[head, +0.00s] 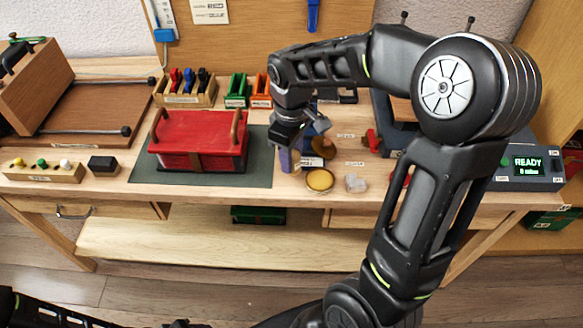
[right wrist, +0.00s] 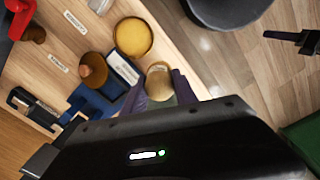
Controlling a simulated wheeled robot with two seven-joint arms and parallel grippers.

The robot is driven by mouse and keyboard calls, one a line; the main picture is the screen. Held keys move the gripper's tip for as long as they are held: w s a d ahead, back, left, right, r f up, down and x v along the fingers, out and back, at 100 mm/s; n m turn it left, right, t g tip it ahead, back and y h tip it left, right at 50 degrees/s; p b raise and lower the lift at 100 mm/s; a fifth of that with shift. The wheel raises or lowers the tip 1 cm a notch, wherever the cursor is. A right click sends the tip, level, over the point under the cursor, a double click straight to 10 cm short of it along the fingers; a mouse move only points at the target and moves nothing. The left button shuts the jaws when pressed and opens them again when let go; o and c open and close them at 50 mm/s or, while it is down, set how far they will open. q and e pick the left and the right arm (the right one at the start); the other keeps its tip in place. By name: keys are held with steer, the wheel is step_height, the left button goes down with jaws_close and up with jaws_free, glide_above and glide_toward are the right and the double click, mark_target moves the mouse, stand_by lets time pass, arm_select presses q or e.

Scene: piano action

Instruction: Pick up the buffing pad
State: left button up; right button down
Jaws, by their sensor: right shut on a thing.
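My right gripper (head: 290,158) is over the front half of the bench, just right of the red box. In the right wrist view its two purple-grey fingers (right wrist: 160,90) close on a pale, round-topped thing, which I take to be the buffing pad (right wrist: 158,78). Most of its body is hidden between the fingers. A yellow round disc in a dark rim (head: 320,180) lies on the bench beside the gripper, and it also shows in the right wrist view (right wrist: 132,37). Of my left arm, only dark parts show at the bottom left of the head view; its jaws are not clear.
The red box (head: 200,138) stands on a dark green mat (head: 262,172). A brown round thing (right wrist: 93,70) and a blue holder (right wrist: 88,103) are close to the gripper. A clear small block (head: 356,183) is near the front edge. A READY display (head: 528,165) stands right.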

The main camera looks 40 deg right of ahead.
step_height(320, 180, up, 4)
steer(key=shift+r, duration=0.1)
arm_select(q)
steer(key=shift+f, duration=0.1)
stand_by(0.8)
